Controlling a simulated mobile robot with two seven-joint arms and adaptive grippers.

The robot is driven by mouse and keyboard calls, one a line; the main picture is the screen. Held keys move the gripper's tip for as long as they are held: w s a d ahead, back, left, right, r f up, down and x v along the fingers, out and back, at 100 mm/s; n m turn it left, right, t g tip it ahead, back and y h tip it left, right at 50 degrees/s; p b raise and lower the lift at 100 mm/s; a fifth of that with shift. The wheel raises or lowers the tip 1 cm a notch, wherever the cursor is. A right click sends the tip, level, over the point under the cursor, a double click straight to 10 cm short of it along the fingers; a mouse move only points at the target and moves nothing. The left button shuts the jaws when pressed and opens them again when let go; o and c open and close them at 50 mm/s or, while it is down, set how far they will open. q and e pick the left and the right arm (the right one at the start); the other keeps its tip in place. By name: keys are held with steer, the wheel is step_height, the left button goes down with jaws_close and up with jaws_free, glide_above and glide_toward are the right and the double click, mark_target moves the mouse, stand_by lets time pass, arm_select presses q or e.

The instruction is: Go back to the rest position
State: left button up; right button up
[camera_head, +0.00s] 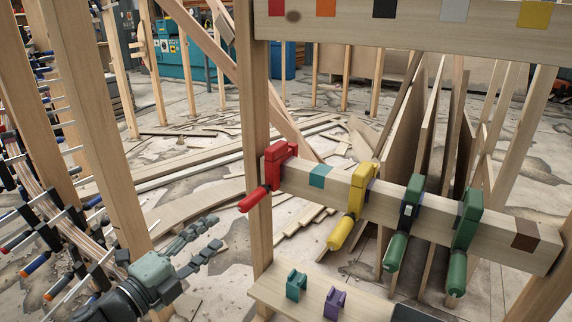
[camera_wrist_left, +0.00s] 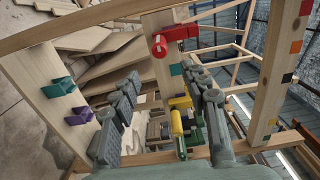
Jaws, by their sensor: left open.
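My left gripper (camera_head: 216,235) is open and empty at the lower left of the head view, left of the wooden post and apart from the clamps. Its two fingers also frame the left wrist view (camera_wrist_left: 162,82), with nothing between the tips. My right gripper is not in view. A red clamp (camera_head: 278,160), a yellow clamp (camera_head: 352,205) and two green clamps (camera_head: 408,215) (camera_head: 466,230) sit on the middle beam (camera_head: 400,205). The red clamp also shows in the left wrist view (camera_wrist_left: 172,38).
A teal clip (camera_head: 296,284) and a purple clip (camera_head: 334,302) sit on the lower board (camera_head: 268,292). An upper beam (camera_head: 420,32) has coloured squares. A rack of clamps (camera_head: 45,215) stands at left. Loose planks (camera_head: 205,208) lie on the floor behind.

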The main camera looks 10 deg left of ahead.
arm_select(q)
steer(key=s+a+f+n+g+y+p, duration=0.1)
steer(key=s+a+f+n+g+y, duration=0.1)
steer(key=a+f+n+y, duration=0.35)
steer(key=s+a+f+n+g+y+p, duration=0.2)
steer(key=f+n+g+y, duration=0.1)
steer(key=f+n, duration=0.45)
steer(key=s+d+f+n+g, duration=0.2)
steer(key=s+f+n+g, duration=0.1)
steer(key=s+f, duration=0.4)
steer(key=s+d+f+n+g+p, duration=0.1)
steer(key=s+d+f+n+g, duration=0.2)
steer(key=s+f+g, duration=0.3)
steer(key=s+f+n+h, duration=0.1)
steer(key=s+f, duration=0.1)
steer(key=s, duration=0.1)
steer(key=shift+s+d, duration=0.15)
steer(key=shift+d, duration=0.2)
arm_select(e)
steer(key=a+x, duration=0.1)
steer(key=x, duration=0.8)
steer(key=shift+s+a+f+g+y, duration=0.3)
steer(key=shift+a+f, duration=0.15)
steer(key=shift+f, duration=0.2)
